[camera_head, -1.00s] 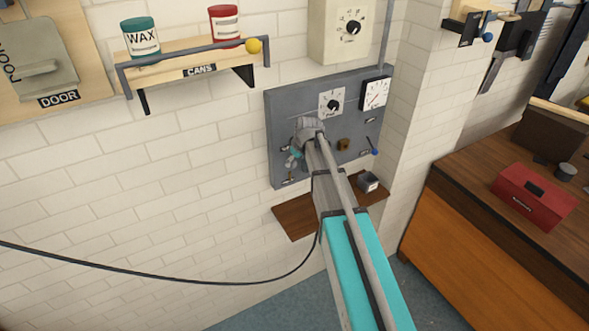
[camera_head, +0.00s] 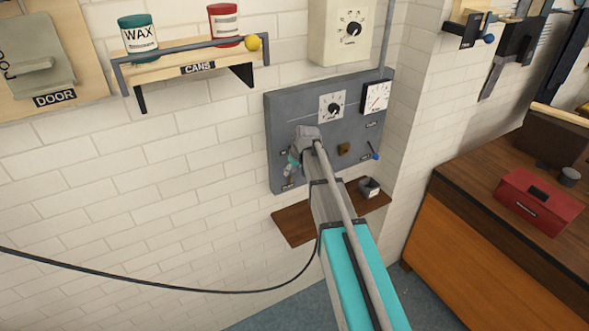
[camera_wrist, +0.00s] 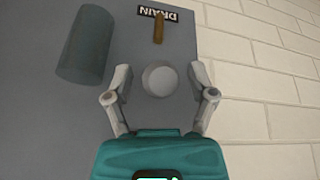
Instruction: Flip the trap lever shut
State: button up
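In the wrist view my gripper (camera_wrist: 160,77) is open, its two grey fingers on either side of a round pale grey knob (camera_wrist: 160,79). Gaps show between knob and fingers; I see it end-on, so its depth cannot be told. No trap label is readable, so I cannot confirm that this knob is the trap lever. In the head view my gripper (camera_head: 293,164) is at the lower left of the grey control panel (camera_head: 281,112), and my wrist hides part of the panel there.
A brown lever (camera_wrist: 160,28) by an upside-down DRAIN label (camera_wrist: 171,14) lies beyond the knob. A dark grey-teal cylinder (camera_wrist: 86,45) stands left of the fingers. The panel also bears a blue-handled lever (camera_head: 374,155) and a brown knob (camera_head: 344,149). A brown shelf (camera_head: 297,224) lies below.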

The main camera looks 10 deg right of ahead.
grip_shut()
jog(key=shift+w+r+g+p, duration=0.2)
jog(key=shift+r+g+p, duration=0.05)
jog(key=shift+g+p, duration=0.25)
jog(key=shift+o, duration=1)
grip_release()
jog(key=shift+o, duration=0.3)
jog(key=shift+s, duration=0.1)
